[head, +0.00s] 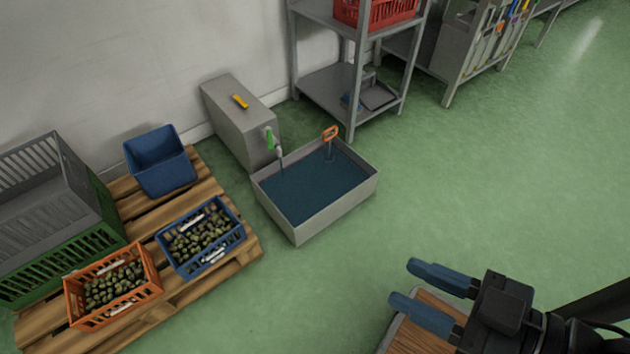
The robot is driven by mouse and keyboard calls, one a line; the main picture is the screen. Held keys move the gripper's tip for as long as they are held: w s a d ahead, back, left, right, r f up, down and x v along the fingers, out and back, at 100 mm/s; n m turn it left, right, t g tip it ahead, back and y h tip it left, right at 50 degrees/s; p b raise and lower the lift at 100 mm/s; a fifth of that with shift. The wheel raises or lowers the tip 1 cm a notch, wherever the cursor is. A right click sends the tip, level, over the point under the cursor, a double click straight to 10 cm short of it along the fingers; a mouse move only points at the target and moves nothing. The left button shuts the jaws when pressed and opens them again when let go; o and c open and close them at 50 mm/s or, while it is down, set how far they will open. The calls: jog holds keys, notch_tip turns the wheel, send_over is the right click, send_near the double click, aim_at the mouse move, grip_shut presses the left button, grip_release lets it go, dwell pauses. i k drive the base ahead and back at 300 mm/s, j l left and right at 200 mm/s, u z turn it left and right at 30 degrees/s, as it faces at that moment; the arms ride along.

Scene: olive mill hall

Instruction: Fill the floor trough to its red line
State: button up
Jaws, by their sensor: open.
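The grey floor trough (337,211) stands on the green floor in the middle of the head view, with dark blue water (312,192) in it. A tap with a green lever (269,138) is on the grey box (230,118) behind the trough. Its spout hangs over the trough's back left side, and a thin line runs from it to the water. An orange handle (330,133) on a stem stands at the trough's back edge. My gripper (403,280) is open and empty, in front and to the right of the trough, apart from it.
A wooden pallet (201,282) at left carries a blue bin (159,161) and orange and blue crates of olives. A grey shelf (350,85) stands behind the trough. A wooden surface (417,337) is below my gripper. Floor right of the trough is clear.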

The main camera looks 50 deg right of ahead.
aim_at(269, 130)
jog(key=i+l+z, duration=0.25)
jog(key=i, duration=0.15)
jog(key=i+l+z, duration=0.3)
jog(key=i, duration=0.15)
jog(key=j, duration=0.1)
